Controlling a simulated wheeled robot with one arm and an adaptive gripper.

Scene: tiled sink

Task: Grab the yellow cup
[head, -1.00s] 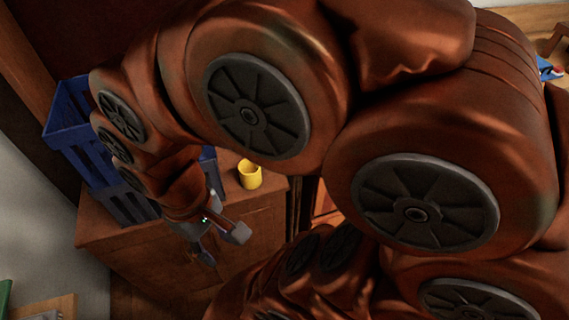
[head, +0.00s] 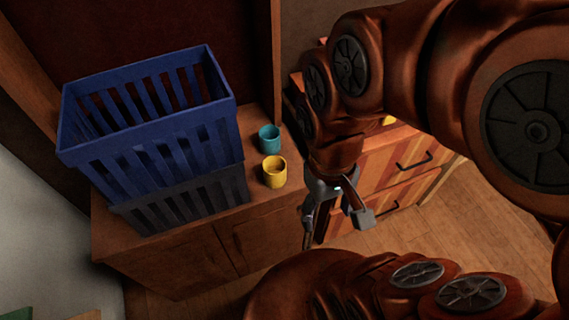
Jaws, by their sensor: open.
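The yellow cup (head: 274,173) stands upright on the wooden cabinet top, near its front right edge. My gripper (head: 338,229) is open and empty, pointing down. In the picture it is to the right of and below the cup, apart from it, in front of the cabinets. A second yellow thing (head: 389,120) shows partly behind my arm, above the striped drawers; most of it is hidden, so I cannot tell what it is.
A teal cup (head: 269,138) stands just behind the yellow cup. A blue crate (head: 150,150) sits on a grey crate (head: 190,203) to the left. A striped drawer unit (head: 385,175) is at right. The wooden floor (head: 400,235) is clear.

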